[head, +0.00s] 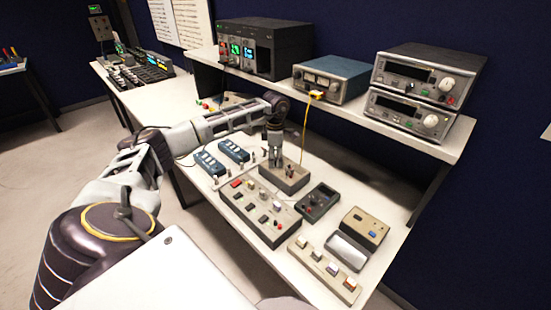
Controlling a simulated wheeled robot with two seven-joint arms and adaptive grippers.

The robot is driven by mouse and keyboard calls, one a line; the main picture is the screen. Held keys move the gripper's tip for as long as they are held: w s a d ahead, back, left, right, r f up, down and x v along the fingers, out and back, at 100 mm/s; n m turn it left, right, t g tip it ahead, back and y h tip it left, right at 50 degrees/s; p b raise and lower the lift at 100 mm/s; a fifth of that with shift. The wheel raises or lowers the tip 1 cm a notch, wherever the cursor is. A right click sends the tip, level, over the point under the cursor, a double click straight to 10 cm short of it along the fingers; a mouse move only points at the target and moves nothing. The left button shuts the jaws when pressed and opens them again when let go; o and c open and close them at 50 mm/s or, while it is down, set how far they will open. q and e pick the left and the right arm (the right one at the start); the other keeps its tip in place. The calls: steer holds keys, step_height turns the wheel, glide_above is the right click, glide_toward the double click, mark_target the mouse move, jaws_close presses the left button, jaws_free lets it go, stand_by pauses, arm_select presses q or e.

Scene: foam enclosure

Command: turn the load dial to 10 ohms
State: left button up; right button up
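My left arm reaches in from the left over the bench. My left gripper (275,161) points down at a small brown-grey box (293,184) on the bench top. The fingertips are at the back left part of this box's top. Any dial there is hidden by the fingers or too small to make out, and so are its markings. I cannot tell whether the fingers touch anything or how far apart they are. My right gripper is not in view.
A larger box with coloured buttons (259,222) and a dark handheld meter (318,201) lie close in front. Blue blocks (233,150) stand left. A yellow cable (305,128) hangs from the blue instrument (332,78) on the shelf (345,108) behind. Stacked instruments (412,107) stand right.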

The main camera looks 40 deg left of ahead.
arm_select(q)
steer(key=shift+r, duration=0.1)
step_height(320, 180, up, 12)
stand_by(1.0)
stand_by(0.5)
step_height(320, 180, up, 9)
steer(key=p, duration=0.9)
